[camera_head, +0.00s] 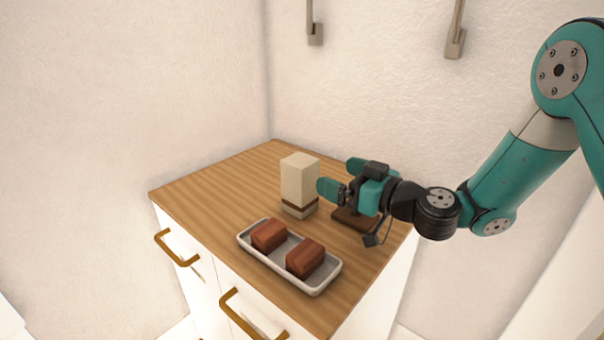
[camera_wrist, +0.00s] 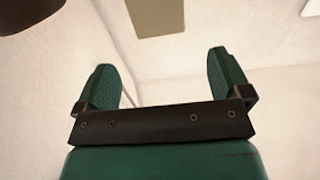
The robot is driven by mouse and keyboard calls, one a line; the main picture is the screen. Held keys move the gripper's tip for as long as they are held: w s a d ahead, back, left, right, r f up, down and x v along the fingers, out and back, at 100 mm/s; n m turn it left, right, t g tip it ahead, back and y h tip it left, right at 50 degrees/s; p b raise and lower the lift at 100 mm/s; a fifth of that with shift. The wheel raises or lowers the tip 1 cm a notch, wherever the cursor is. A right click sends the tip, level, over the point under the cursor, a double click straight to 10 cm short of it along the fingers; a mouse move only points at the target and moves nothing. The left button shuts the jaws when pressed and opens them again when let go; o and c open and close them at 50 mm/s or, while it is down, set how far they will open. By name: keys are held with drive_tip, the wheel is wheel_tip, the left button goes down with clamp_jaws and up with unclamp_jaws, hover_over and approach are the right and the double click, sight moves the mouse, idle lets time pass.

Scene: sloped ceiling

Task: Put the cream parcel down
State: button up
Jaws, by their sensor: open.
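The cream parcel (camera_head: 299,178) stands upright on the wooden cabinet top, with a brown band and a greyish part at its foot. My gripper (camera_head: 341,177) is just right of it in the head view, with its fingers pointing left. In the wrist view my gripper (camera_wrist: 170,80) has its two green fingers wide apart with nothing between them. A pale tan shape shows beyond the fingers at the top edge of that view; I cannot tell for sure that it is the parcel.
A grey-white tray (camera_head: 318,291) with two reddish-brown blocks (camera_head: 269,236) lies in front of the parcel. A dark brown item (camera_head: 352,219) lies beneath my gripper, partly hidden. Walls close in behind the cabinet top (camera_head: 213,189), which is bare at the left and back.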

sight(300, 159)
drive_tip(key=p+x, duration=0.1)
drive_tip(key=x, duration=0.4)
drive_tip(key=shift+a, duration=0.15)
drive_tip(key=shift+p+x, duration=1)
drive_tip(key=shift+x, duration=1.7)
drive_tip(key=c, duration=1.5)
